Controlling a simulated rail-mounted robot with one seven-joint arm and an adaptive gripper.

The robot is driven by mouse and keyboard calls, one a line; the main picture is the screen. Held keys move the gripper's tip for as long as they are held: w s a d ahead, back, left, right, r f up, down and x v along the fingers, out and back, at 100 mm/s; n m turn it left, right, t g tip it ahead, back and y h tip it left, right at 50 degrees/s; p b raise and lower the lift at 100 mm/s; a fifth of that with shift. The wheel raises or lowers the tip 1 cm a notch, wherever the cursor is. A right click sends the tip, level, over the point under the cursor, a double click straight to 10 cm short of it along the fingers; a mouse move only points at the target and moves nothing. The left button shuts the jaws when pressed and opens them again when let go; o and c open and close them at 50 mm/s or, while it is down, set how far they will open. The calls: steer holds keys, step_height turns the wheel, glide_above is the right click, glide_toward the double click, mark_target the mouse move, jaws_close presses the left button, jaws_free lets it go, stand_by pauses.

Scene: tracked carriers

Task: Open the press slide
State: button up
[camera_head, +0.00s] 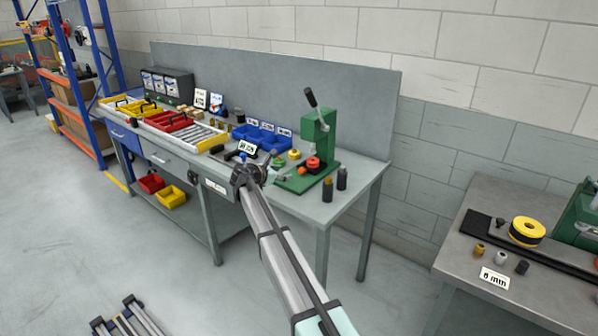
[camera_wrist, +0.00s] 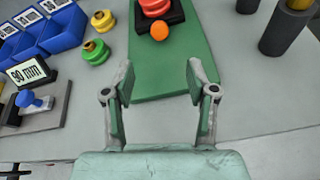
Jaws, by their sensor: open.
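The green press (camera_head: 324,138) stands on the workbench, with a black lever (camera_head: 310,97) sticking up from its top. On its green base plate (camera_wrist: 172,65) sits a dark slide (camera_wrist: 177,18) carrying a red round part (camera_wrist: 154,6). An orange ball knob (camera_wrist: 159,31) is at the slide's near end. My gripper (camera_wrist: 160,78) is open and empty over the base plate's near edge. The knob lies ahead of the fingers, roughly centred between them and apart from them. In the head view my arm partly hides the bench beside the press.
Yellow and green round parts (camera_wrist: 95,51) and blue bins (camera_wrist: 56,30) are to the left. A blue-knobbed fixture (camera_wrist: 38,103) stands near a "90 mm" label. Dark cylinders (camera_wrist: 285,33) stand right of the press. The bench (camera_wrist: 255,110) between is clear.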

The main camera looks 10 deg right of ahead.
mark_target(301, 171)
steer(key=p+x, duration=0.2)
steer(key=x, duration=1.1)
steer(key=shift+d+p, duration=0.1)
steer(key=shift+p, duration=0.2)
jaws_close()
